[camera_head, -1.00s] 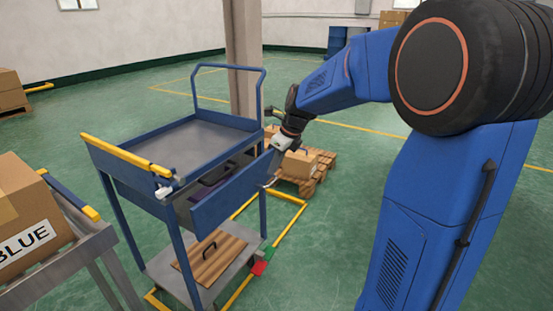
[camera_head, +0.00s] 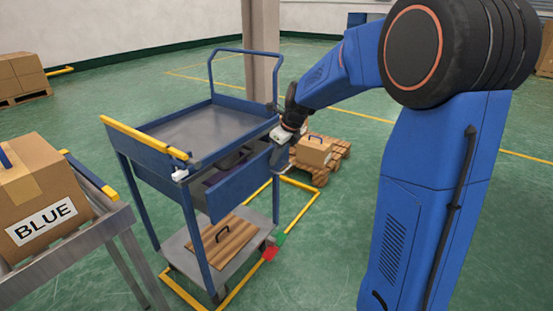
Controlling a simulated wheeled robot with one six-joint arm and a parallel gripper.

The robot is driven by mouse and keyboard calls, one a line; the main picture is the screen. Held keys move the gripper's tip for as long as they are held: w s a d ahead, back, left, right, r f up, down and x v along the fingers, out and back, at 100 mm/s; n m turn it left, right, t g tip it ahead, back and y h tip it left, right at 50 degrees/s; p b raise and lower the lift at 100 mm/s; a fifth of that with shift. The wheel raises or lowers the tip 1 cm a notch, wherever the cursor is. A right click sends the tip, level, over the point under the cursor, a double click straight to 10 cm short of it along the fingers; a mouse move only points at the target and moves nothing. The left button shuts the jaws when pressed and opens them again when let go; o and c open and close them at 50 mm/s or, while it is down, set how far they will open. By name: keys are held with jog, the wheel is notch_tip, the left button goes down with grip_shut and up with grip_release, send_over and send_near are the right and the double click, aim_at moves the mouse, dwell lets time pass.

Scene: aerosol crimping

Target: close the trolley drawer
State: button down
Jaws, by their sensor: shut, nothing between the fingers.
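The blue trolley (camera_head: 140,153) stands left of my arm, with a grey top tray. Its drawer front (camera_head: 240,186) is a blue panel on the side facing my arm. The drawer stands partly out, and a strip of its dark inside (camera_head: 228,170) shows between the panel and the trolley frame. My gripper (camera_head: 274,154) is at the right end of the drawer front, close to its upper edge. It is shut with nothing held. The fingertips are small and partly hidden, so I cannot tell whether they touch the panel.
A wooden board with a handle (camera_head: 228,240) lies on the trolley's lower shelf. A box labelled BLUE (camera_head: 38,205) sits on a metal stand at the left. A carton (camera_head: 313,153) on a pallet is behind my gripper. Yellow floor lines surround the trolley.

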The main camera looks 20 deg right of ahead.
jog(key=w+a, duration=0.1)
jog(key=w, duration=0.1)
jog(key=w+a, duration=0.3)
jog(key=w, duration=0.1)
jog(key=shift+w+a, duration=0.25)
jog(key=shift+a, duration=0.05)
jog(key=shift+w+a+r, duration=0.1)
jog(key=shift+w+a, duration=0.1)
jog(key=shift+w, duration=0.05)
